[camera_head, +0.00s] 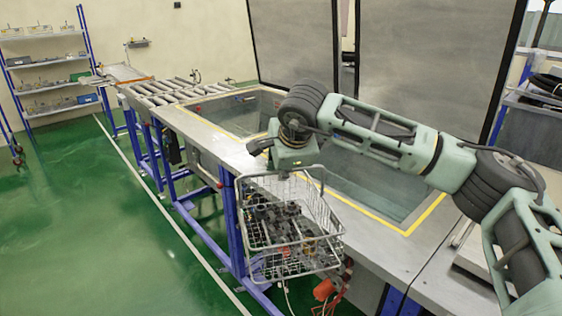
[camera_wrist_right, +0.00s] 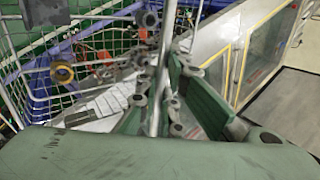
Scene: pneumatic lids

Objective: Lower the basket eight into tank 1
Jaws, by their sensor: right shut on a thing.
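A wire basket (camera_head: 287,236) with several dark parts inside hangs in front of the steel counter's left edge, outside the tanks. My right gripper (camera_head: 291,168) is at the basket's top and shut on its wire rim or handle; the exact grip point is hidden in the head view. In the right wrist view the fingers (camera_wrist_right: 165,95) close around a wire bar, with the basket's wire mesh (camera_wrist_right: 95,45) beyond. A near tank (camera_head: 375,190) with yellow edging lies open to the right of the basket. A farther open tank (camera_head: 235,113) sits behind. I cannot read any tank number. My left gripper is out of view.
A roller conveyor (camera_head: 165,90) joins the counter at the back. Large grey raised panels (camera_head: 430,65) stand behind the tanks. Shelves (camera_head: 45,70) stand at the far left. An orange-red device (camera_head: 325,290) hangs below the basket. The green floor at left is clear.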

